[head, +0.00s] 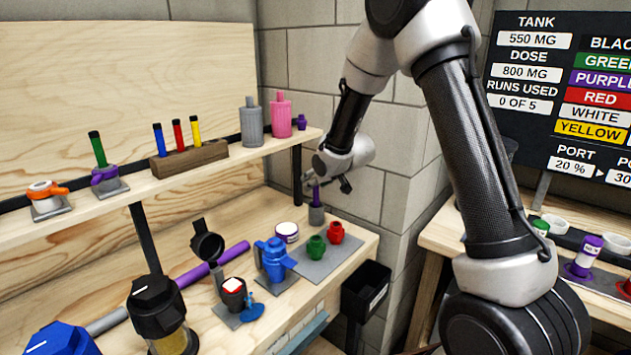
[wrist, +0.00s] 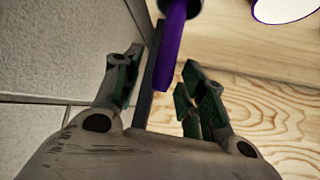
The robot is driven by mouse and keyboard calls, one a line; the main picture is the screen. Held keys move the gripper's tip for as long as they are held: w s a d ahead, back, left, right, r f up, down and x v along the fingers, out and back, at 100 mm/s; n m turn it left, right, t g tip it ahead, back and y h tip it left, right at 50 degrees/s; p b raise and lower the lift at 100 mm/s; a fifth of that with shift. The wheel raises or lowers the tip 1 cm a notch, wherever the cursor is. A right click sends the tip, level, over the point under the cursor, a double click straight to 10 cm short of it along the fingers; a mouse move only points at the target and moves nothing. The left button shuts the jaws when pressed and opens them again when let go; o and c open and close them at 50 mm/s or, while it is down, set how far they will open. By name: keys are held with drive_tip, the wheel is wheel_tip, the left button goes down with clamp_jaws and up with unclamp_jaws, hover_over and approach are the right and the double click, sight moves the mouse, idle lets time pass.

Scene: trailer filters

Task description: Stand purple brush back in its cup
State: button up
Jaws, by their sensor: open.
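The purple brush (head: 316,196) stands upright in a small grey cup (head: 316,216) at the right back of the lower bench. In the wrist view the brush (wrist: 172,50) points toward me from the cup's rim (wrist: 187,8). My gripper (head: 326,183) is at the upper end of the brush. In the wrist view my gripper (wrist: 160,85) is open, with one finger on each side of the brush's free end. I see gaps between the brush and the fingers. The brush's lower end is hidden in the cup.
A dark shelf post (head: 297,175) stands close behind the cup, and a block wall (head: 380,200) is beside it. A white jar with a purple rim (head: 287,232) and green (head: 317,246) and red (head: 336,232) pots stand nearer. The upper shelf (head: 225,160) is left of my gripper.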

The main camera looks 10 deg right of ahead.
drive_tip(key=v, duration=1.1)
drive_tip(key=s+d+f+g+h, duration=0.2)
drive_tip(key=s+d+g, duration=0.15)
drive_tip(key=s, duration=0.35)
drive_tip(key=s+d+f+g+h, duration=0.1)
drive_tip(key=s+d+f+g, duration=0.1)
drive_tip(key=s+d, duration=0.3)
drive_tip(key=s+d+r+m, duration=0.1)
drive_tip(key=s+r, duration=0.5)
drive_tip(key=s, duration=0.6)
drive_tip(key=s+d+r+m, duration=0.2)
drive_tip(key=s+r, duration=0.5)
drive_tip(key=s, duration=0.5)
drive_tip(key=shift+d+r, duration=0.25)
drive_tip(key=shift+d, duration=0.25)
